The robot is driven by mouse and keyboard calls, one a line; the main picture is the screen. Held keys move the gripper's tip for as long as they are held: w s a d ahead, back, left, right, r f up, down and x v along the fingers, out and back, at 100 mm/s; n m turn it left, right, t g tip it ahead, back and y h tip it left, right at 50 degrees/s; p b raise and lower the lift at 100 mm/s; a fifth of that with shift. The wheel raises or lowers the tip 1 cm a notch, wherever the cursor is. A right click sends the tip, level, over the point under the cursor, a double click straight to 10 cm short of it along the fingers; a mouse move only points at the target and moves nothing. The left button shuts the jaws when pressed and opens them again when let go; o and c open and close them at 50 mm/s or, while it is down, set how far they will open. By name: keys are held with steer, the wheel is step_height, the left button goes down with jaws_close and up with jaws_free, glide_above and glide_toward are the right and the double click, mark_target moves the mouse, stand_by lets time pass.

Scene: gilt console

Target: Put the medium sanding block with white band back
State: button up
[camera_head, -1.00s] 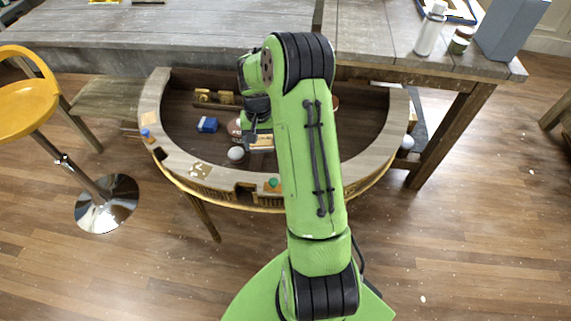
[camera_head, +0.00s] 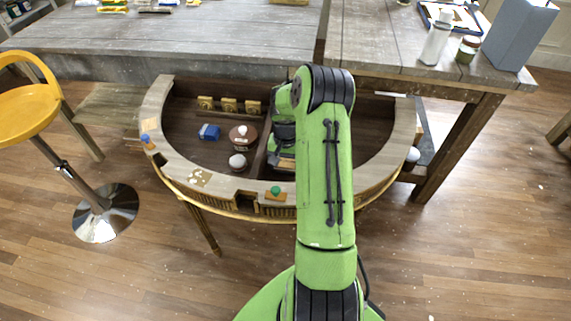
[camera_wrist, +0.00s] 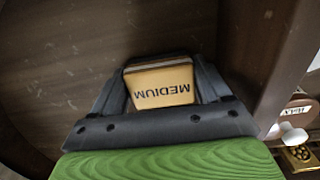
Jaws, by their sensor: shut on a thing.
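The sanding block (camera_wrist: 161,86) shows in the wrist view as a tan box marked "MEDIUM", with a thin pale line near its far edge. My gripper (camera_wrist: 162,92) is shut on it, one finger on each side. In the head view my gripper (camera_head: 284,160) is low inside the half-round console (camera_head: 158,105), just right of its dark divider (camera_head: 262,145), and my arm hides much of it. A tan bit of the block shows under it. Whether the block touches the floor of the compartment cannot be told.
Left of the divider are a blue block (camera_head: 209,131), a round brown item with a white knob (camera_head: 243,137), a white ball (camera_head: 237,161) and brass pieces (camera_head: 229,105). A grey table (camera_head: 150,40) stands behind. A yellow stool (camera_head: 25,105) is at left.

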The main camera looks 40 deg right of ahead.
mark_target(285, 163)
steer(key=shift+f, duration=0.15)
steer(key=o, duration=1)
step_height(285, 163, up, 12)
steer(key=p, duration=0.3)
steer(key=s+a+r+n+t+h, duration=0.1)
steer(key=s+a+r+n, duration=0.1)
steer(key=a+r, duration=0.5)
steer(key=s+a+r+n+t+h, duration=0.1)
steer(key=s+a+r+n, duration=0.15)
steer(key=a+r, duration=0.5)
steer(key=s+a+r+n+t, duration=0.1)
steer(key=s+a+n, duration=0.1)
steer(key=s, duration=0.3)
steer(key=s+a+r+n+t+y, duration=0.1)
steer(key=s+a+n, duration=0.1)
steer(key=s+a, duration=0.3)
steer(key=s+a+r+n+t+y, duration=0.1)
steer(key=s+a+r+n, duration=0.1)
steer(key=s+a, duration=0.2)
steer(key=shift+s+a+t, duration=0.2)
steer(key=shift+s+t, duration=0.1)
steer(key=shift+s, duration=0.35)
